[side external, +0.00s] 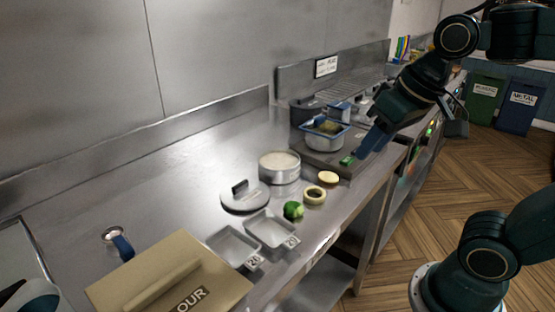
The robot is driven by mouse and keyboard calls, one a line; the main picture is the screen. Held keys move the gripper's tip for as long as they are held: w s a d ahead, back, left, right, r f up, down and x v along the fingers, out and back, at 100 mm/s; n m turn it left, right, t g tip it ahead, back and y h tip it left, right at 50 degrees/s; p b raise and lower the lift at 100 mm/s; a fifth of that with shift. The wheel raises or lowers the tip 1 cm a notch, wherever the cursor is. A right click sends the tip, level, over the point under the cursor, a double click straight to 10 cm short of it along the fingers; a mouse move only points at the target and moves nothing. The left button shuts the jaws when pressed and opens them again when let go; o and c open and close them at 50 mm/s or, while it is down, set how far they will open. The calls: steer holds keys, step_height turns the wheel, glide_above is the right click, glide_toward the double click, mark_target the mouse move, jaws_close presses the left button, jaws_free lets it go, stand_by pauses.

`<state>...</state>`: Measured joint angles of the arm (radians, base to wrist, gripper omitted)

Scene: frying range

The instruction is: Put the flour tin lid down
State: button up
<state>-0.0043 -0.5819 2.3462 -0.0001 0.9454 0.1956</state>
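A grey round lid (244,197) with an upright dark handle lies flat on the steel counter. It is beside an open round metal tin (279,168) with pale contents. At the front left, a tan lid or box top (143,276) with a bar handle bears a label partly reading "OUR"; the frame edge cuts it off. My gripper (356,154) points down over the dark board, well to the right of both lids. A small green piece shows at its tip; I cannot tell whether it is held. The finger gap is not clear.
A blue-rimmed container (324,137) stands by the dark board (318,158). The back-left counter is clear.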

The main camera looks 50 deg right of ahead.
steer(key=shift+s+f+n+t, duration=0.1)
steer(key=shift+s+f+n, duration=0.3)
steer(key=shift+s, duration=0.3)
steer(key=shift+s+f+n+t, duration=0.1)
steer(key=shift+s+f+n, duration=0.3)
steer(key=shift+s, duration=0.25)
steer(key=shift+s+f+n+t, duration=0.1)
steer(key=shift+s+f+n, duration=0.3)
steer(key=shift+s, duration=0.3)
